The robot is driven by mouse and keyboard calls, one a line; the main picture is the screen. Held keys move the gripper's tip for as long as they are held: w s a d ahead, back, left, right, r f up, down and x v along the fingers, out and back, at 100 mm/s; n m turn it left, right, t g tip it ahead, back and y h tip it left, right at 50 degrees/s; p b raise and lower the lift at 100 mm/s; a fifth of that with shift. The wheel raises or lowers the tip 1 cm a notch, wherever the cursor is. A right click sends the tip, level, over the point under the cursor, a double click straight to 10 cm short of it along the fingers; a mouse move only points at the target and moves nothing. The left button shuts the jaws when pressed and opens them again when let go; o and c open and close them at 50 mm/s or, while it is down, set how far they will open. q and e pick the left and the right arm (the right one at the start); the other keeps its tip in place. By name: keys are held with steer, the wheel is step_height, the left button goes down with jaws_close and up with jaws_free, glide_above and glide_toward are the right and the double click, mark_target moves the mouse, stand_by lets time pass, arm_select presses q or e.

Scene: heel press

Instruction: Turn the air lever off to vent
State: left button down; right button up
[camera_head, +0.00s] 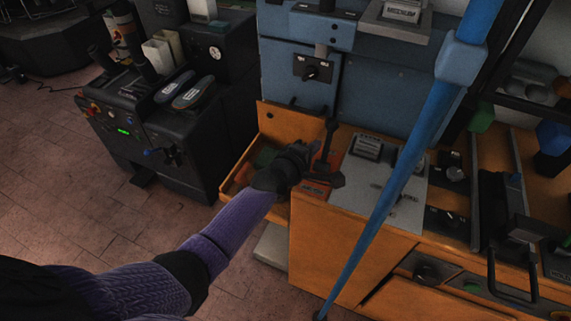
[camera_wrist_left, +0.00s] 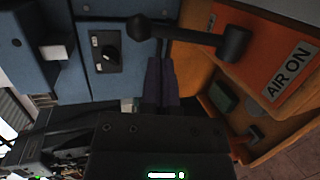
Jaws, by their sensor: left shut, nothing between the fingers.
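The black air lever (camera_head: 331,132) stands up from an orange plate (camera_head: 316,191) on the orange bench. In the left wrist view the lever (camera_wrist_left: 188,36) runs across the top, from a round knob at left to a thick black hub at right. The orange plate (camera_wrist_left: 283,60) there carries a label reading AIR ON. My left gripper (camera_head: 309,151) is just left of the lever in the head view. In the left wrist view its fingers (camera_wrist_left: 161,62) are shut and empty, close to the lever's arm; I cannot tell if they touch it. My right gripper is not in view.
A blue machine (camera_head: 393,90) with a black rotary switch (camera_head: 314,70) rises behind the lever. A blue pole (camera_head: 398,180) crosses in front of the bench, right of the lever. An open drawer-like orange bin (camera_head: 243,177) lies left. A dark machine (camera_head: 150,125) stands further left.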

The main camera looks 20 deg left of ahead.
arm_select(q)
steer(key=p+v, duration=0.3)
steer(key=v, duration=0.6)
steer(key=shift+r, duration=0.35)
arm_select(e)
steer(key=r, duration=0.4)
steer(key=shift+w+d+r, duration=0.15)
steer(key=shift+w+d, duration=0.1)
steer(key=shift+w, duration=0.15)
arm_select(q)
steer(key=shift+w, duration=0.1)
